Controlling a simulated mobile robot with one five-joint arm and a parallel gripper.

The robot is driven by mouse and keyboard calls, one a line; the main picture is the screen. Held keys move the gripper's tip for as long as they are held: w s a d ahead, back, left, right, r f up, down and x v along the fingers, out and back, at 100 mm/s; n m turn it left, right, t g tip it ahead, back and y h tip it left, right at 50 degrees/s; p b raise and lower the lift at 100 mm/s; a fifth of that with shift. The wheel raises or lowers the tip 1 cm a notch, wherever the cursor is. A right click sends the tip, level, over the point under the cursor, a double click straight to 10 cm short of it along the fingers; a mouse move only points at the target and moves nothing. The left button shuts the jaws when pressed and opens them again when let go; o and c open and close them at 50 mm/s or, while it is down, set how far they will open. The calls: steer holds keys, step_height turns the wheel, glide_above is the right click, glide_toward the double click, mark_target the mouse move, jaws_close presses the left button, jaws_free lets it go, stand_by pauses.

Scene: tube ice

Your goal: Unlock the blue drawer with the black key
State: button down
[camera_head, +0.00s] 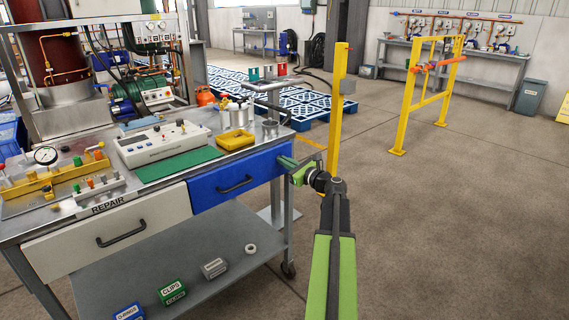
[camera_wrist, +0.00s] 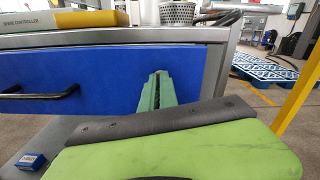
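The blue drawer (camera_head: 238,180) is at the right end of the metal workbench and is closed, with a black handle. Its front also shows in the wrist view (camera_wrist: 100,78), with the handle (camera_wrist: 40,93) at left. My gripper (camera_head: 287,162) is at the drawer's right end. In the wrist view, my green fingers (camera_wrist: 157,92) point at the drawer front and stand close together. Whether they touch the drawer or grip something thin between them cannot be told. I cannot make out the black key or the lock; the fingers may hide them.
A white drawer (camera_head: 120,232) is left of the blue one. The bench top holds a white controller box (camera_head: 160,142), a green mat (camera_head: 178,165) and a yellow tray (camera_head: 237,142). A yellow post (camera_head: 337,110) stands close behind my gripper. The floor at right is clear.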

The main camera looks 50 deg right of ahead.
steer(key=n, duration=0.6)
steer(key=shift+a, duration=0.1)
stand_by(0.5)
steer(key=c, duration=1.6)
jaws_free()
steer(key=shift+c, duration=0.2)
steer(key=s+a, duration=0.1)
steer(key=s, duration=1.6)
steer(key=shift+s, duration=0.2)
steer(key=shift+a, duration=0.1)
